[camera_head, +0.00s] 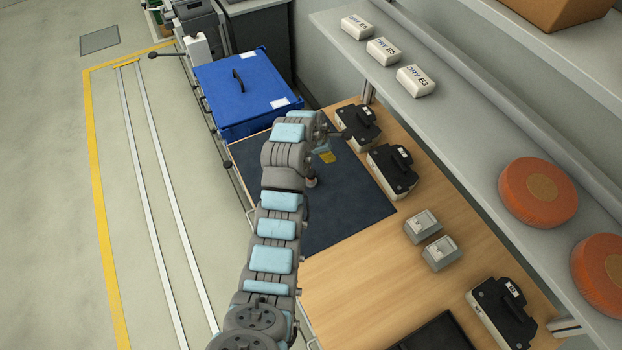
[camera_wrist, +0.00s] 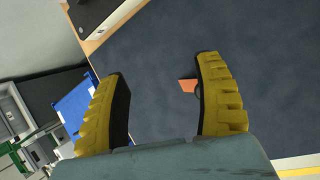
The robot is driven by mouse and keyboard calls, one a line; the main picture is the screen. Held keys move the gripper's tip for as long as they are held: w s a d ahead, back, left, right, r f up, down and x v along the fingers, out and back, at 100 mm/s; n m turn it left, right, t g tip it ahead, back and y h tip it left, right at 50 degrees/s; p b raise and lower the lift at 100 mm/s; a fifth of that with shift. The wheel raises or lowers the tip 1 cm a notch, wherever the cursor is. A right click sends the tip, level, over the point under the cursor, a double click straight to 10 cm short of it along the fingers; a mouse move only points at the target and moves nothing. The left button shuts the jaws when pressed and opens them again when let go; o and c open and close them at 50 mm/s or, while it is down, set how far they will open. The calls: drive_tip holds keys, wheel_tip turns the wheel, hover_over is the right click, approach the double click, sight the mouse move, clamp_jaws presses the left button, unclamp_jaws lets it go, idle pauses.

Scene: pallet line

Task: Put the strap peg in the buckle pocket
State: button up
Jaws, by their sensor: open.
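My gripper (camera_wrist: 162,66) is open, with its two yellow ribbed fingers spread and nothing between them. In the head view only a yellow fingertip (camera_head: 327,157) shows past my arm, over the dark mat. A small orange piece (camera_wrist: 188,86) with a dark part lies beyond the fingers in the wrist view, partly hidden by the right finger. It may be the strap peg, but I cannot tell for sure. I cannot identify the buckle pocket for certain. Two small grey blocks (camera_head: 421,225) (camera_head: 440,252) with a raised detail on top stand on the wooden bench.
The dark mat (camera_head: 345,212) is largely bare. Black devices (camera_head: 392,170) line the bench's right side. A blue box (camera_head: 245,88) stands at the far end. A grey shelf (camera_head: 460,120) with white packs (camera_head: 416,81) and orange rolls (camera_head: 538,192) overhangs at right.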

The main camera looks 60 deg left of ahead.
sight(311, 176)
drive_tip(key=s+r+n+g+h, duration=0.1)
drive_tip(key=s+n+g+h, duration=0.2)
drive_tip(key=s, duration=0.7)
drive_tip(key=shift+n+t, duration=0.5)
drive_tip(key=shift+a+x, duration=0.15)
drive_tip(key=shift+x, duration=3.9)
drive_tip(key=shift+a+x, duration=0.15)
drive_tip(key=shift+x, duration=3.85)
drive_tip(key=shift+w, duration=0.2)
clamp_jaws()
